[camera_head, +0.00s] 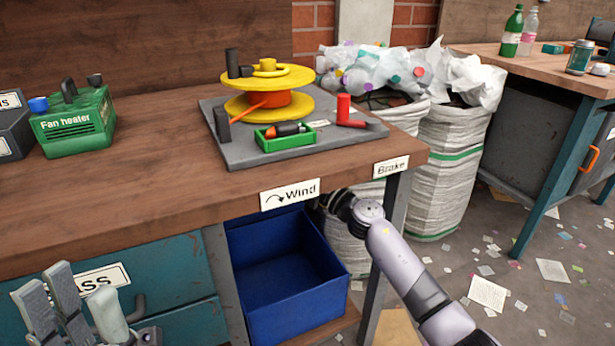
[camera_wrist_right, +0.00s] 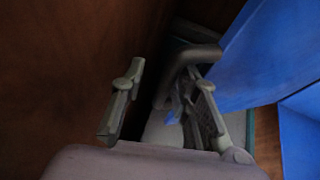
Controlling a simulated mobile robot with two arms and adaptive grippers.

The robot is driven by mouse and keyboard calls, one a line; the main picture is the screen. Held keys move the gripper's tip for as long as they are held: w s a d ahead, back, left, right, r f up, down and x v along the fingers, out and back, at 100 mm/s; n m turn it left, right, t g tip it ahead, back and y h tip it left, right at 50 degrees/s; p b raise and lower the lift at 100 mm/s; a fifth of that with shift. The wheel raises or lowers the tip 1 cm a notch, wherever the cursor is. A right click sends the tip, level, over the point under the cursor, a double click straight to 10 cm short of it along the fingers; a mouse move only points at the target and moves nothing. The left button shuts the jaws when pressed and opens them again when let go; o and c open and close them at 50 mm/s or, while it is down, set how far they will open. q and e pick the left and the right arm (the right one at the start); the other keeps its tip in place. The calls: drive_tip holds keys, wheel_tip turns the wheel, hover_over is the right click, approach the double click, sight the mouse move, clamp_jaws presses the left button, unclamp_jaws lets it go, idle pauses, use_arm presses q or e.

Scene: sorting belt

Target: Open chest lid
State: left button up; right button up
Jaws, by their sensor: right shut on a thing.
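An open blue box (camera_head: 290,265) sits under the bench, its inside visible from above. No lid can be made out clearly; blue panels (camera_wrist_right: 245,70) fill the right of the wrist view. My right gripper (camera_wrist_right: 165,105) is shut on a grey curved bar (camera_wrist_right: 192,55) that looks like a handle. The contact is dark and partly hidden. My left gripper (camera_head: 82,305) is at the lower left, fingers spread and empty, in front of the teal drawers (camera_head: 175,275).
The wooden bench (camera_head: 150,190) bears a grey board (camera_head: 235,150) with a yellow reel (camera_head: 290,77), and a green fan heater (camera_head: 75,122). Its front edge hangs over my right wrist. White sacks (camera_head: 445,170) stand behind the bench leg. Paper scraps litter the floor at right.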

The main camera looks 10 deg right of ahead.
drive_tip(key=v, duration=0.8)
drive_tip(key=shift+d+r, duration=0.3)
drive_tip(key=shift+d, duration=0.1)
